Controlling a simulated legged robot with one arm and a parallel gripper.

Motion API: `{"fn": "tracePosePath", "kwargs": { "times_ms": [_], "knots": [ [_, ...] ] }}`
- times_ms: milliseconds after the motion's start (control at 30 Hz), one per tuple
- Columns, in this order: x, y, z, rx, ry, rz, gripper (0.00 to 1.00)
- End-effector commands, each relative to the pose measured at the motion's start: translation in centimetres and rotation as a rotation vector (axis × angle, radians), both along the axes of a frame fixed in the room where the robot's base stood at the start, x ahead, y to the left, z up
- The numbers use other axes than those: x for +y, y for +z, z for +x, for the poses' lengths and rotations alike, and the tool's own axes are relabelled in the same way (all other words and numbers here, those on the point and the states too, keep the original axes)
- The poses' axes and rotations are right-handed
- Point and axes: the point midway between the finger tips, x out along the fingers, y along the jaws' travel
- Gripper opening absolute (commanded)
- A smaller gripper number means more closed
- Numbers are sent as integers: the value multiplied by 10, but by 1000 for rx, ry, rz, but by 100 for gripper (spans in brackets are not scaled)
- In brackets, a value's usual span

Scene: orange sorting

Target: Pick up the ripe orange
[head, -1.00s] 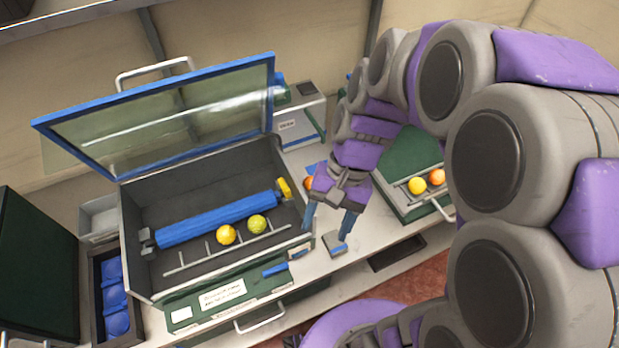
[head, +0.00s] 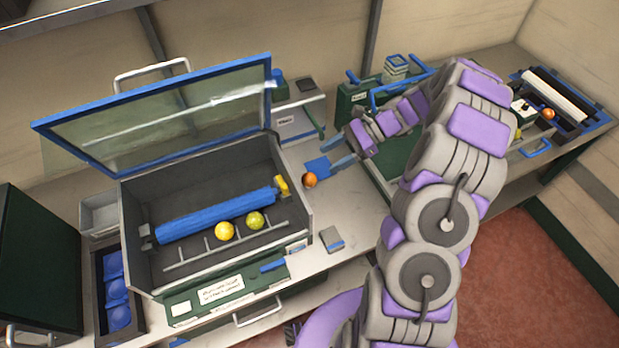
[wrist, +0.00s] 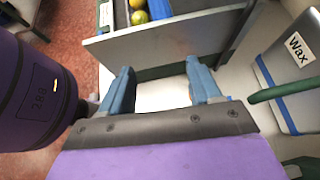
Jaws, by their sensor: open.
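A deep orange fruit (head: 310,180) rests on the counter by a small blue pad (head: 317,166), right of the open-lidded box. Another orange fruit (head: 548,113) sits on equipment at the far right. A yellow fruit (head: 224,231) and a yellow-green fruit (head: 255,220) lie in the box; they also show in the wrist view, yellow (wrist: 138,3) and green (wrist: 139,17). My gripper (head: 332,153) is open and empty, its fingers up and to the right of the near orange fruit.
The box (head: 126,240) has a raised glass lid (head: 160,115) and a blue roller. A Wax unit (head: 300,108) with a green lever stands behind the gripper; it also shows at right in the wrist view (wrist: 296,75). The front-middle counter is mostly clear.

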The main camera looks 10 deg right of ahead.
Motion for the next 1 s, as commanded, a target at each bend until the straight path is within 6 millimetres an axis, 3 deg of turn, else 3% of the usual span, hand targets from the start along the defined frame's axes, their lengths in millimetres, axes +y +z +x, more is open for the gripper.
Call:
{"fn": "tracePosePath", "kwargs": {
  "times_ms": [233,400,600,767,1000],
  "knots": [
    [-52,-56,25,128,-217,83,63],
    [-86,-94,31,210,-347,131,63],
    [-113,-125,30,272,-448,170,63],
    [-119,-134,30,288,-478,178,63],
    [-86,-148,38,292,-475,180,63]
  ]
}}
